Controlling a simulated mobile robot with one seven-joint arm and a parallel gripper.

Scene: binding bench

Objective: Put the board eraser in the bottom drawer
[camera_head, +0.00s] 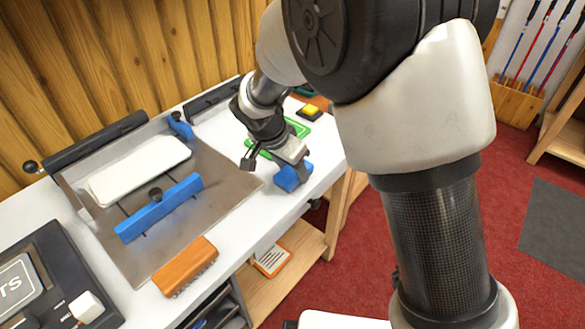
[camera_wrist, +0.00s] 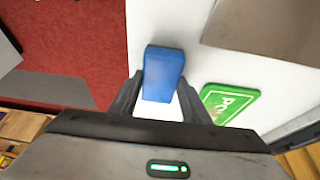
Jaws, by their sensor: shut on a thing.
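A blue block (camera_head: 293,178), which I take for the board eraser, is between the fingers of my gripper (camera_head: 290,163) near the front edge of the white bench top. My gripper is shut on it. In the wrist view the blue block (camera_wrist: 164,72) stands out beyond the fingertips (camera_wrist: 158,98), over white surface; I cannot tell whether it touches the bench. Below the bench's front edge, a dark grey open unit (camera_head: 222,308) holds some blue things. I cannot tell whether it is the bottom drawer.
A metal plate (camera_head: 225,185) with a white paper stack (camera_head: 140,168) and a blue bar (camera_head: 160,207) lies left of my gripper. An orange-brown brush (camera_head: 185,266) lies at the front edge. A green card (camera_wrist: 230,102) lies beside the block. A wooden shelf (camera_head: 300,262) is below.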

